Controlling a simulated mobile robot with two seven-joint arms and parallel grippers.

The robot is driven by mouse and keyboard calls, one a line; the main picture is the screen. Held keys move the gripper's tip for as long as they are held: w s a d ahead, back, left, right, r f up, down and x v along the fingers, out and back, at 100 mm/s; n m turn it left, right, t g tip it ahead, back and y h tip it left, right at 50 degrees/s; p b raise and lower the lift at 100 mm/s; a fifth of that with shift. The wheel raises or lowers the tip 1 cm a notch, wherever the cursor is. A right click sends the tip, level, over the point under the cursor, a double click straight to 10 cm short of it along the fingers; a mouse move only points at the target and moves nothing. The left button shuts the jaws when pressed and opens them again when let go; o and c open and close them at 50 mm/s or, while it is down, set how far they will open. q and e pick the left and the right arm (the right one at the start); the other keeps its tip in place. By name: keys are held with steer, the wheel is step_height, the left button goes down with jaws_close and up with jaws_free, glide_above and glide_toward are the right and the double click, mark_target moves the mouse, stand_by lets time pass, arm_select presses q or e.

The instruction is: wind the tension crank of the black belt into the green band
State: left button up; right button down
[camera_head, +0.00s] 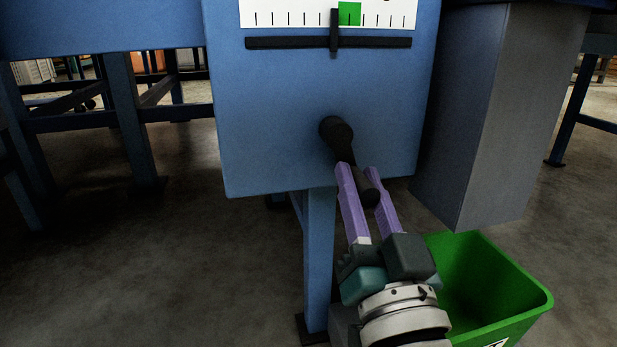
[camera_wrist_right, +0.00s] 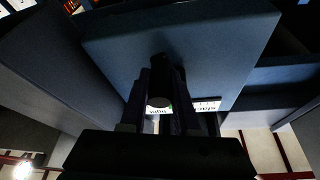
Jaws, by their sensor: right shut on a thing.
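The tension crank (camera_head: 338,134) is black and sits on the front of a blue panel (camera_head: 270,120). Its arm slants down and right to a dark handle. My right gripper (camera_head: 358,172), with purple fingers, is shut on the crank handle, one finger each side. In the right wrist view the dark crank (camera_wrist_right: 159,66) shows between the fingers. Above it, a white scale (camera_head: 285,14) carries the green band (camera_head: 350,14). The black pointer (camera_head: 334,38) stands just left of the band, at its left edge. The scale's top is cut off. My left gripper is out of view.
A green bin (camera_head: 530,300) stands on the floor beside my right wrist. A grey box-shaped housing (camera_head: 490,120) hangs right of the panel. Open concrete floor (camera_head: 150,270) lies at left.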

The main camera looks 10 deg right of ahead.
steer(key=c, duration=0.8)
jaws_free()
steer(key=shift+o, duration=0.7)
steer(key=shift+w, duration=0.1)
steer(key=shift+s, duration=0.35)
steer(key=p+v, duration=0.2)
steer(key=v, duration=0.7)
